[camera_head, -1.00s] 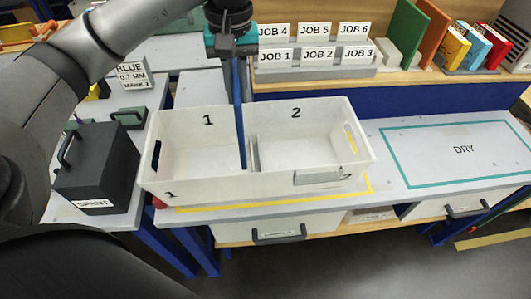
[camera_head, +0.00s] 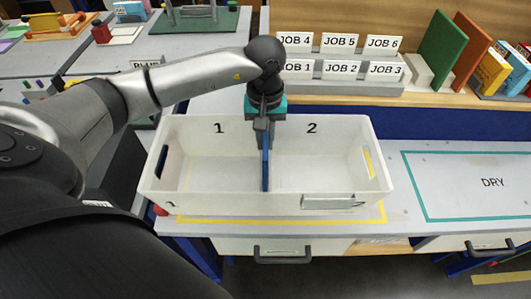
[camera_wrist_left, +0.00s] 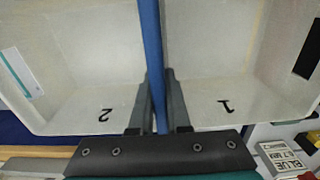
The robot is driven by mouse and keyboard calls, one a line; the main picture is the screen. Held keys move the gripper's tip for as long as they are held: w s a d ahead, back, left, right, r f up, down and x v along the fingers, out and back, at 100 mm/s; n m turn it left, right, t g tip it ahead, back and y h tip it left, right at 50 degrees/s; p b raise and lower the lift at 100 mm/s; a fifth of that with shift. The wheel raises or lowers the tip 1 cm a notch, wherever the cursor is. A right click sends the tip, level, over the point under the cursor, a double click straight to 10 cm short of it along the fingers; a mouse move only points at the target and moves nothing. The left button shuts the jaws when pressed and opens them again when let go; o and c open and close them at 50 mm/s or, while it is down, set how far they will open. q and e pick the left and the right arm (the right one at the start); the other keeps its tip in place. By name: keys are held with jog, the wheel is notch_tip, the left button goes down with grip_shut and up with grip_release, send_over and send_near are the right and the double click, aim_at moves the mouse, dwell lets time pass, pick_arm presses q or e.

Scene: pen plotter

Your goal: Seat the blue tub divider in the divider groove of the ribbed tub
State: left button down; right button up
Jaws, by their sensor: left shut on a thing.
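The white tub (camera_head: 165,204) stands on the grey bench, its two sides marked 1 and 2. The blue divider (camera_head: 265,170) is upright across the middle of the tub, between the two marked sides. My left gripper (camera_head: 264,140) points down over the tub's middle and is shut on the divider's top edge. In the left wrist view the divider (camera_wrist_left: 151,40) runs between both fingers (camera_wrist_left: 158,105). The divider's lower edge and the groove are hidden, so I cannot tell whether it sits in the groove. My right gripper is not in view.
Job cards (camera_head: 340,69) stand on a rack behind the tub. A teal-outlined DRY area (camera_head: 470,180) to the right is clear. Coloured boards and boxes (camera_head: 450,47) stand at the back right. A drawer handle (camera_head: 283,257) projects below the bench front.

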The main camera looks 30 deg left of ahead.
pick_arm(q)
jog(key=shift+w+f, duration=0.1)
jog(key=shift+f, duration=2.5)
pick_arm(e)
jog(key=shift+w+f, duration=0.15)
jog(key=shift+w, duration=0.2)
pick_arm(q)
jog(key=shift+f+b, duration=0.15)
jog(key=shift+b, duration=0.25)
jog(key=c, duration=0.9)
grip_release()
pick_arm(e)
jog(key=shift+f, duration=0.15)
